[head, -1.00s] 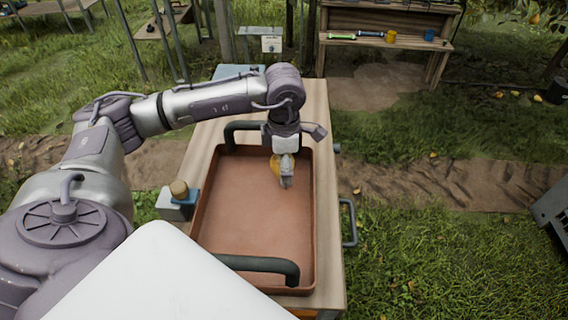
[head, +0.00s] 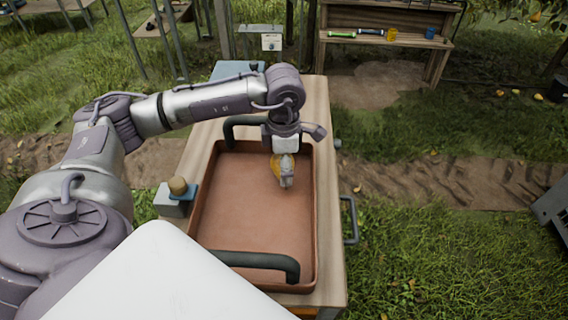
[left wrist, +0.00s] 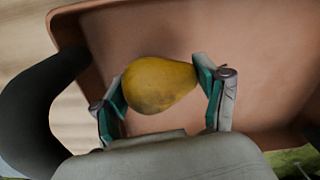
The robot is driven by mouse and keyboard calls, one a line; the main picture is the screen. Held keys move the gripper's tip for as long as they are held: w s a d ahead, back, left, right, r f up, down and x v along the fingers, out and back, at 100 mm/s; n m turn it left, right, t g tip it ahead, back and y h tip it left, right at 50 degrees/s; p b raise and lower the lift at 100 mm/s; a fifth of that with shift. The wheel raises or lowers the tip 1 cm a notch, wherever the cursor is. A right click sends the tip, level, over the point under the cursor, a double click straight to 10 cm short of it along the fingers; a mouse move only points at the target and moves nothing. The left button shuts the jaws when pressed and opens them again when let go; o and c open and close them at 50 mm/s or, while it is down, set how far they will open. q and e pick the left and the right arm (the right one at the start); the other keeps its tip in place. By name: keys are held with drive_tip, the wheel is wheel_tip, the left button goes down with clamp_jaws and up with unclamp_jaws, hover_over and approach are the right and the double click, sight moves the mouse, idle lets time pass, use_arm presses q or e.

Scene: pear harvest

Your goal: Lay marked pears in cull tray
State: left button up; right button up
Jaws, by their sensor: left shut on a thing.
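My left gripper (left wrist: 162,98) is shut on a yellow pear (left wrist: 158,84), with a green-padded finger on each side of it. The pear's skin is dull and brownish on its lower side in the left wrist view. In the head view the gripper (head: 285,178) hangs over the far right part of the reddish-brown tray (head: 250,215), and the pear (head: 275,170) is partly hidden behind it. I cannot tell whether the pear touches the tray floor. The rest of the tray looks empty. My right gripper is not in view.
The tray has dark handles (head: 255,262) at its near and far ends and stands on a wooden cart (head: 325,240). A small block with a round wooden knob (head: 177,188) sits at its left. A shelf (head: 390,50) with cups stands at the back.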

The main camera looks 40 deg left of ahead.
use_arm(q)
drive_tip(key=shift+f+b, duration=1.25)
drive_tip(key=shift+f, duration=0.15)
idle(0.4)
drive_tip(key=o, duration=1.2)
drive_tip(key=shift+o, duration=0.2)
drive_tip(key=shift+r, duration=0.1)
wheel_tip(320, 180, up, 12)
drive_tip(key=shift+f, duration=0.1)
